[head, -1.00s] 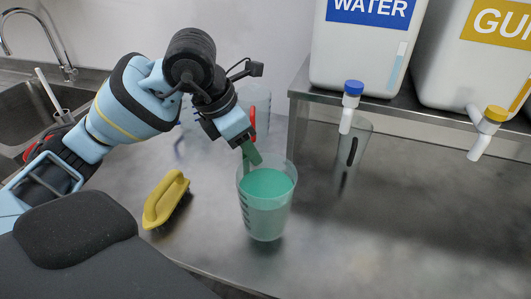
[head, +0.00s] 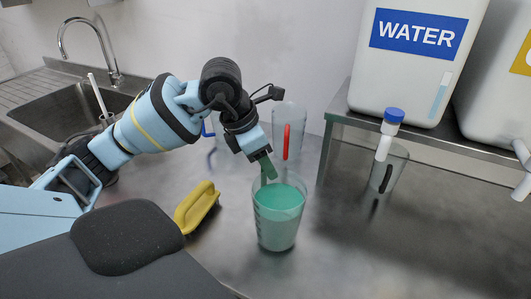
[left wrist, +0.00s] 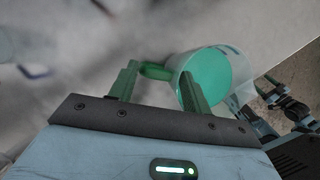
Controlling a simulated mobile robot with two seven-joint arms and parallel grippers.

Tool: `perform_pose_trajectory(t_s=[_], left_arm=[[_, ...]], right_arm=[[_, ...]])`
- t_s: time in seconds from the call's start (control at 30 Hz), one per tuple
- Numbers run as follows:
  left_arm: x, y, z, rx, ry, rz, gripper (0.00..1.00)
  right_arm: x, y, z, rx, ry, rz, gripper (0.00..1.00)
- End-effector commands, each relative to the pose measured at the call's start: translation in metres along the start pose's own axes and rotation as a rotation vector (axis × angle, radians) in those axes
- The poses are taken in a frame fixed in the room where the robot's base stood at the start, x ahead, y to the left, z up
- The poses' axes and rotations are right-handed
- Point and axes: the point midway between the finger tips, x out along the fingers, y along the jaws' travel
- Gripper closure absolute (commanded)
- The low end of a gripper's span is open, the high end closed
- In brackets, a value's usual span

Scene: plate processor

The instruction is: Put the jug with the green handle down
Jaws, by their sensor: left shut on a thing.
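The jug with the green handle (head: 277,222) is a clear, tapered cup with dark marks on its side, part full of green liquid. It stands close to upright at the middle of the head view. I cannot tell whether its base touches the counter. My left gripper (head: 266,170) is at its upper left rim, shut on the green handle. In the left wrist view the handle (left wrist: 156,71) runs between the two green fingers of my left gripper (left wrist: 160,84), with the jug (left wrist: 215,76) to the right.
A yellow brush (head: 197,207) lies left of the jug. A red-handled jug (head: 289,125) and a blue-handled one stand behind my arm. A black-handled jug (head: 391,170) stands under the WATER container's (head: 411,65) tap. A sink (head: 75,110) is far left. The steel counter is clear to the front right.

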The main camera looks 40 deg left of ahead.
Motion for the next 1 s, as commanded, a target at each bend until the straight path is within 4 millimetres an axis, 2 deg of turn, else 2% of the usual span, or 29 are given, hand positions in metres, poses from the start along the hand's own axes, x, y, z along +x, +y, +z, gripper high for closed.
perform_pose_trajectory(t_s=[0.2, 0.47, 0.5, 0.63, 1.0], left_arm=[[0.012, 0.000, -0.004, 0.000, -0.007, 0.001, 1.00], [0.013, 0.000, -0.005, 0.000, -0.006, 0.001, 1.00], [0.015, 0.000, -0.006, 0.001, -0.001, 0.000, 0.48], [0.015, 0.000, -0.006, 0.001, -0.001, 0.000, 0.31], [0.011, 0.000, -0.006, 0.000, -0.003, 0.001, 0.30]], right_arm=[[-0.001, 0.000, -0.002, 0.000, 0.004, 0.000, 0.25], [-0.001, 0.000, -0.004, 0.000, 0.008, 0.000, 0.25], [-0.001, 0.000, -0.004, -0.001, 0.008, 0.001, 0.25], [0.000, 0.001, -0.006, -0.001, 0.012, 0.001, 0.25], [0.001, 0.001, -0.007, -0.004, 0.015, 0.001, 0.25]])
